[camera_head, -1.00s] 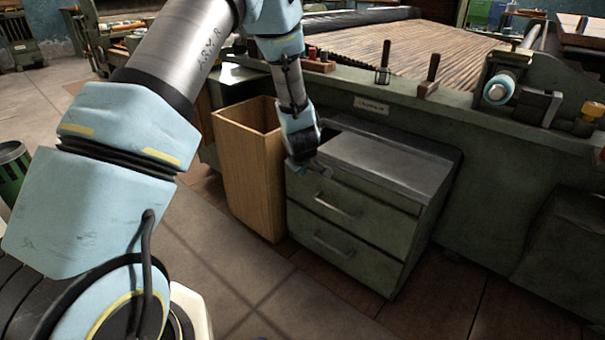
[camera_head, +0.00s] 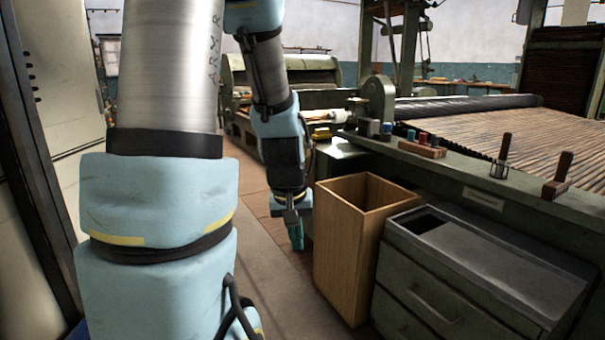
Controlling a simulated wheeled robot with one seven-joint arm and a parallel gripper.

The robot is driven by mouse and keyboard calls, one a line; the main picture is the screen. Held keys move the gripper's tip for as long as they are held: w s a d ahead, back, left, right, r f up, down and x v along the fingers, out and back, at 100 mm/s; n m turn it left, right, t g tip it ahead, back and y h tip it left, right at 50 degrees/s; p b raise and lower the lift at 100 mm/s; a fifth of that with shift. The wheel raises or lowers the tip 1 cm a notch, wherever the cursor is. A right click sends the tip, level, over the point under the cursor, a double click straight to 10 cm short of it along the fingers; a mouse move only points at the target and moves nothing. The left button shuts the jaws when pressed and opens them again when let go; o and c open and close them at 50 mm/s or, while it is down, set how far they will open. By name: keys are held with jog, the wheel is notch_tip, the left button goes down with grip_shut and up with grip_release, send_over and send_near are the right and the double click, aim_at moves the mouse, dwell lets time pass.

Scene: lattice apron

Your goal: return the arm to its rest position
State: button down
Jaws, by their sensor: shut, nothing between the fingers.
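My arm rises at the left of the head view and bends down again near the middle. My gripper (camera_head: 296,236) hangs at its end, pointing down, with teal fingertips close together and nothing seen between them. It is over the floor, just left of the open wooden bin (camera_head: 338,250) and apart from it in the picture.
A green drawer cabinet (camera_head: 440,305) with a grey top stands right of the bin. Behind it runs a long green machine bench (camera_head: 470,195) with tools and a slatted bed (camera_head: 480,133). A pale cabinet (camera_head: 62,110) stands at left. Floor (camera_head: 275,275) is clear between.

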jog(key=s+a+r+g+p, duration=0.1)
jog(key=s+a+r+p, duration=0.1)
jog(key=s+a+r, duration=0.3)
notch_tip(320, 180, up, 20)
jog(key=p, duration=2.1)
jog(key=shift+s+a+r+m+y+p, duration=0.15)
jog(key=shift+s+a+m+y+p, duration=0.1)
jog(key=shift+m+y+p, duration=0.15)
